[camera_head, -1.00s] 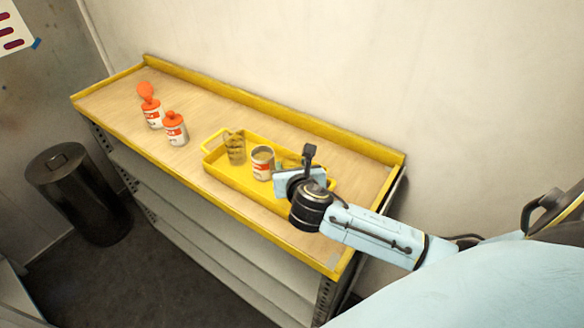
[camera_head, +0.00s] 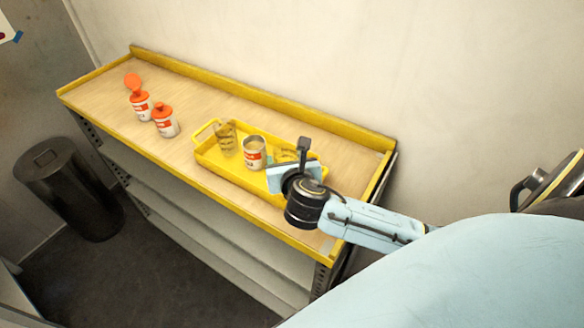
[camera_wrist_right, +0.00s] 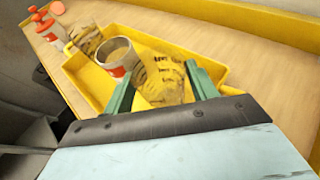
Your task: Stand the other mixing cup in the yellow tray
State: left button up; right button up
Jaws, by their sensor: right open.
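The yellow tray (camera_head: 207,160) sits on the bench top. One clear mixing cup with dark markings (camera_head: 227,138) stands at the tray's left end. The other mixing cup (camera_head: 287,155) is at the tray's right end, partly hidden by my right gripper (camera_head: 285,168). In the right wrist view this cup (camera_wrist_right: 163,78) is between the two green fingers of my right gripper (camera_wrist_right: 160,88), which are apart. Whether its base rests on the tray floor is hidden. My left gripper is out of view.
An open can with a red and white label (camera_head: 254,154) stands in the tray between the cups. Two orange-topped containers (camera_head: 141,104) (camera_head: 165,122) stand on the bench's left part. A raised yellow rim (camera_head: 250,97) edges the bench. A dark bin (camera_head: 70,190) stands left on the floor.

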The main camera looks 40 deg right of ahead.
jog(key=v, duration=0.9)
